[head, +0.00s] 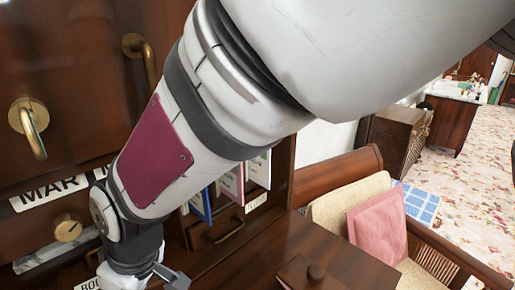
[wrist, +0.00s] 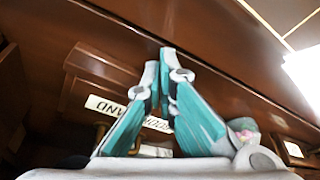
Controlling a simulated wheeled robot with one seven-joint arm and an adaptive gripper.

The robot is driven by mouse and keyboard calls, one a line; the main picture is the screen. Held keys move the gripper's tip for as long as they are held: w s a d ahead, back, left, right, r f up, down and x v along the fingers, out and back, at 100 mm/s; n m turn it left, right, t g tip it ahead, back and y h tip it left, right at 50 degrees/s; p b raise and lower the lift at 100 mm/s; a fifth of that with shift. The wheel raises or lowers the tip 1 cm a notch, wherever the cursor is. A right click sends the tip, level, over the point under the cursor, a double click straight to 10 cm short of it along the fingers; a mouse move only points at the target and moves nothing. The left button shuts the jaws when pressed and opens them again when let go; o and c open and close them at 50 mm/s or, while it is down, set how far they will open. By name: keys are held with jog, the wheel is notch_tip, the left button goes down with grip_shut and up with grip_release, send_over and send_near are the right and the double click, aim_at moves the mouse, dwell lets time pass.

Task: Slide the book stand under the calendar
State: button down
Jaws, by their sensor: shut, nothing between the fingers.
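A white plate lettered MAR (head: 48,193), perhaps part of the calendar, is on the dark wooden front at left in the head view. A label starting BOO (head: 88,284) shows at the bottom edge. In the wrist view an upside-down label ending in STAND (wrist: 128,112) lies behind my fingers, along a dark wooden piece (wrist: 100,72) that may be the book stand. My gripper (wrist: 164,56) is shut and empty, its teal-padded fingers together in front of this wood. Contact with it cannot be told. In the head view my gripper is mostly cut off at the bottom.
Brass handles (head: 34,130) and a round brass knob (head: 67,227) stick out from the wooden front at left. A wooden box (head: 308,272) and a bench with a pink cushion (head: 377,224) are at lower right.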

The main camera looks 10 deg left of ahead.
jog(key=shift+w+a, duration=0.3)
jog(key=shift+a, duration=0.25)
jog(key=shift+s+d, duration=0.1)
jog(key=shift+d, duration=0.05)
jog(key=shift+s+d, duration=0.4)
jog(key=shift+d, duration=0.3)
jog(key=shift+s+d, duration=0.35)
jog(key=shift+d, duration=0.35)
notch_tip(320, 180, up, 8)
jog(key=p, duration=0.5)
